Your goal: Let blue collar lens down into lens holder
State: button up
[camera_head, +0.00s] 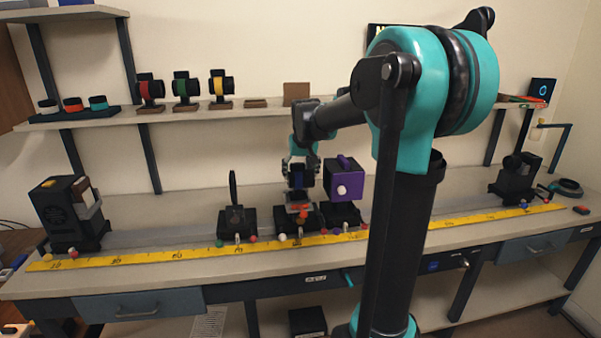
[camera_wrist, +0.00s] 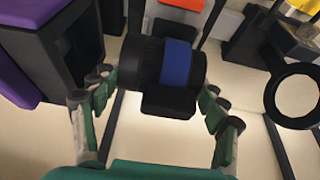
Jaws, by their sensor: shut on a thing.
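The blue collar lens (camera_wrist: 176,63) is a black ribbed cylinder with a blue band and a dark block beneath. In the wrist view it sits between the green fingers of my gripper (camera_wrist: 157,88). In the head view my gripper (camera_head: 300,168) is shut on the lens (camera_head: 298,181), which is upright over a black stand (camera_head: 312,217) on the rail, apparently the lens holder. An orange-red part shows between lens and stand. I cannot tell whether the lens touches the holder; its seat is hidden.
A purple box on a black stand (camera_head: 343,184) is close on the right. A black stand with a thin upright ring (camera_head: 237,216) is on the left; the ring also shows in the wrist view (camera_wrist: 271,97). A yellow ruler (camera_head: 190,250) runs along the bench front. Other lenses stand on the shelf.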

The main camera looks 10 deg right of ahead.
jog(key=shift+f, duration=0.85)
dwell(0.4)
jog(key=o, duration=1.6)
jog(key=shift+o, duration=0.2)
jog(key=shift+r, duration=0.1)
jog(key=v, duration=1.1)
jog(key=s+d+f, duration=0.3)
jog(key=s+f, duration=2.3)
jog(key=f, duration=0.1)
jog(key=shift+f, duration=0.3)
